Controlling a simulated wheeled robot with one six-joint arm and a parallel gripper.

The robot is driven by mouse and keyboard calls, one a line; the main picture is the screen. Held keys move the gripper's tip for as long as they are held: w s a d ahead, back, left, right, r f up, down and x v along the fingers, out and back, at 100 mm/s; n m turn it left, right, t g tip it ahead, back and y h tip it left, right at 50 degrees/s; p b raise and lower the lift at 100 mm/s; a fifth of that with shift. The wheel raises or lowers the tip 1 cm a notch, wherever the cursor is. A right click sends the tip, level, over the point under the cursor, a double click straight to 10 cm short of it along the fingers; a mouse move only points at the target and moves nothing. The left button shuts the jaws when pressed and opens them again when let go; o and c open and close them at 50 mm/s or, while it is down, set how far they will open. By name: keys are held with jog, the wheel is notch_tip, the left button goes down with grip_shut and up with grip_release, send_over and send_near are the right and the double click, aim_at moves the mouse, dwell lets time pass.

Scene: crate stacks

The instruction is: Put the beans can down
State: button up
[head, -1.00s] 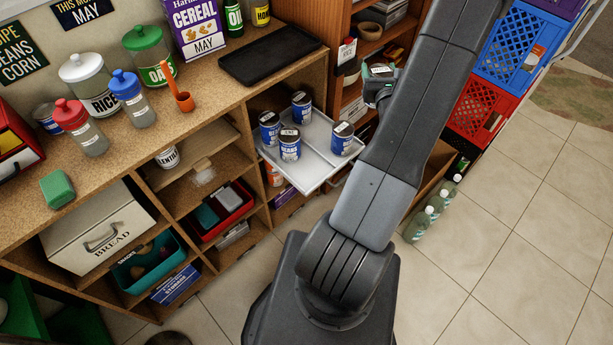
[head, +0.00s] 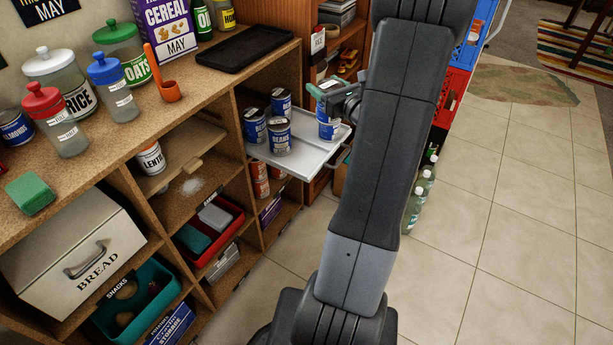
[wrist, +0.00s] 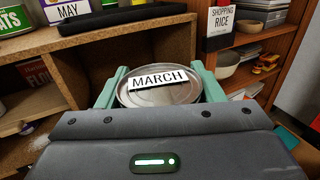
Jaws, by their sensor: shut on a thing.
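My gripper (head: 331,93) is shut on a blue-labelled can (head: 327,127) at the right side of a pale pull-out tray (head: 308,163). In the wrist view, the green fingers sit on both sides of the can's round metal lid (wrist: 158,98), which bears a MARCH label. The held can looks upright; I cannot tell whether its base touches the tray. Its front label is too small to read surely. Three similar blue cans stand to its left on the tray; the front one (head: 280,138) reads BEANS.
The wooden counter (head: 185,100) bears jars, a cereal box and a black tray (head: 244,48). Cubbies below hold a bread box (head: 75,245) and bins. A shelf unit (head: 300,45) stands behind the tray. Bottles (head: 420,195) stand on the floor to the right.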

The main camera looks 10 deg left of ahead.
jog(key=s+a+f+n+g+y+b, duration=0.1)
jog(key=a+f+b, duration=0.1)
jog(key=f+b, duration=0.2)
jog(key=a+f+n+g+y+b, duration=0.1)
jog(key=a+f+b, duration=0.1)
jog(key=f+b, duration=0.3)
jog(key=s+a+f+n+g+y+b, duration=0.1)
jog(key=a+f+g+b, duration=0.1)
jog(key=f+b, duration=0.2)
jog(key=shift+s+f+b, duration=0.35)
jog(key=shift+f, duration=0.4)
jog(key=shift+f, duration=0.2)
jog(key=o, duration=1.3)
jog(key=shift+c, duration=0.2)
